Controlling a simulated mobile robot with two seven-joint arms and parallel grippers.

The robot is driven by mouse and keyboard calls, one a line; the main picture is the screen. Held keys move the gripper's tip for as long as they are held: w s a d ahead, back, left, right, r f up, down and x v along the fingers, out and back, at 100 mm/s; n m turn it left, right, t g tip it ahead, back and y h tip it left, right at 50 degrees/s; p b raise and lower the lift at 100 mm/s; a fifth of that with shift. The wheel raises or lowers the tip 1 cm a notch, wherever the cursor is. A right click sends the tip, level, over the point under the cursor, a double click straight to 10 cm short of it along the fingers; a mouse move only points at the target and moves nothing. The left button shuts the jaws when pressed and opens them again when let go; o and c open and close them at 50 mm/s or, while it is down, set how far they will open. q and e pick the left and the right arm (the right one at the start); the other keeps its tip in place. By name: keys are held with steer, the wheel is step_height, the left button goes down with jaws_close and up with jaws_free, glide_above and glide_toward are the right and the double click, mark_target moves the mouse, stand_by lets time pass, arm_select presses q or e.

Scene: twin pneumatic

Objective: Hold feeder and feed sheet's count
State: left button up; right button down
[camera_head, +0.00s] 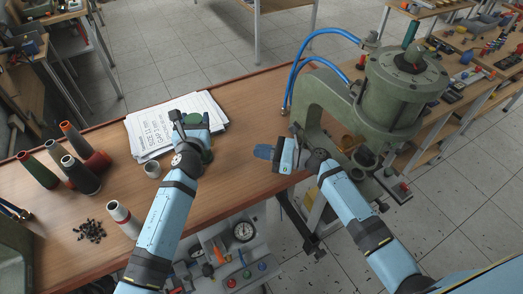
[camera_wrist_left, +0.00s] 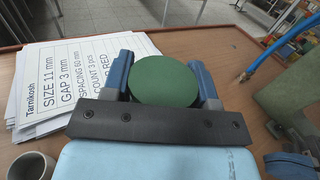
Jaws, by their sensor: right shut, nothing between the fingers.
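The sheet (camera_head: 150,137), a stack of white paper, lies on the wooden bench. In the left wrist view the sheet (camera_wrist_left: 50,75) reads SIZE 11 mm, GAP 3 mm, SPACING 60 mm, COUNT 3 pcs and RED. My left gripper (camera_head: 197,128) is over the bench beside the sheet's right edge. Its fingers close on both sides of a round green piece (camera_wrist_left: 165,82), possibly the feeder's top; its lower part is hidden. My right gripper (camera_head: 265,152) is shut and empty over the bench, left of the green press. Its tip shows at the wrist view's lower right (camera_wrist_left: 292,160).
The green press (camera_head: 405,75) with blue hoses (camera_head: 300,70) stands at the bench's right end. A control panel (camera_head: 230,250) is below the front edge.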

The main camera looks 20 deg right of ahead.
arm_select(q)
steer(key=o, duration=0.4)
steer(key=shift+s, duration=0.1)
steer(key=v, duration=1.2)
arm_select(e)
steer(key=shift+s+f, duration=0.1)
